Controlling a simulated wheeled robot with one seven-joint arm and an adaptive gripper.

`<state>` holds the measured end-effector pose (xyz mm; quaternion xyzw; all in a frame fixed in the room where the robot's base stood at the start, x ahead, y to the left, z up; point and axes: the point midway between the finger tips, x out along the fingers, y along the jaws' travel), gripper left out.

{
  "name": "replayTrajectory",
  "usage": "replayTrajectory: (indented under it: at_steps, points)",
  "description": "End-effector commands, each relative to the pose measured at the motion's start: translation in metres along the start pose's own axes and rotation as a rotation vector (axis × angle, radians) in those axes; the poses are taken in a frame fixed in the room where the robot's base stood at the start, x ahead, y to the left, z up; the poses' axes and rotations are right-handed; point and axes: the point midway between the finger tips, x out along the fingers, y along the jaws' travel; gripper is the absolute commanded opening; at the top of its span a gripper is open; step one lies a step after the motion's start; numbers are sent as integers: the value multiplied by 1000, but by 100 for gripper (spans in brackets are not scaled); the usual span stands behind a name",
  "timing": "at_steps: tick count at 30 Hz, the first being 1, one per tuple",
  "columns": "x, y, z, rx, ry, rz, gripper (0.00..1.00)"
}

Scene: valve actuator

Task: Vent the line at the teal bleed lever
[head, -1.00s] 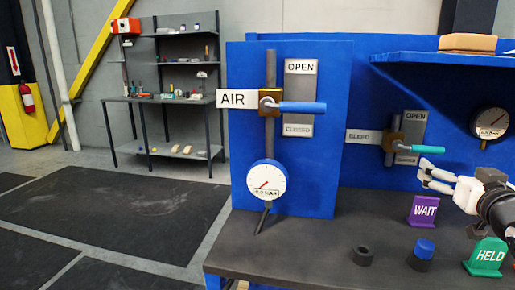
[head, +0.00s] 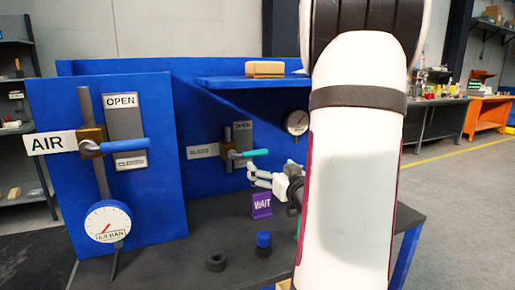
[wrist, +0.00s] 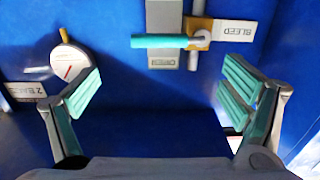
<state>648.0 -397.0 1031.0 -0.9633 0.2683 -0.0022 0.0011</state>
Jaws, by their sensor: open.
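The teal bleed lever (head: 250,153) lies about level across its grey plate on the blue back panel, its free end to the right in the head view. A BLEED label (head: 203,151) is beside its brass valve body. In the wrist view, which is upside down, the lever (wrist: 160,42) sits at the top centre, with the OPEN end of the plate below it. My gripper (head: 254,176) is open and empty, in front of and a little below the lever. In the wrist view its teal-padded fingers (wrist: 165,88) are wide apart, with the lever beyond them, apparently untouched.
The blue-handled AIR lever (head: 124,145) and its gauge (head: 107,222) are on the nearer left panel. A second gauge (head: 297,122) is right of the bleed lever, below a shelf (head: 240,82). A purple WAIT sign (head: 262,204), a blue-topped cylinder (head: 263,240) and a dark ring (head: 216,263) stand on the bench.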

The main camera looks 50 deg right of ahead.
Motion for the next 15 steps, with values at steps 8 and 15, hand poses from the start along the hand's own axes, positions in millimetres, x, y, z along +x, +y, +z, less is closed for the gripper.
replayTrajectory:
  at_steps: [8, 15]
  points:
    - [14, 0, 1, -4, -3, 5, 92]
    - [63, 0, 3, -3, -3, 5, 92]
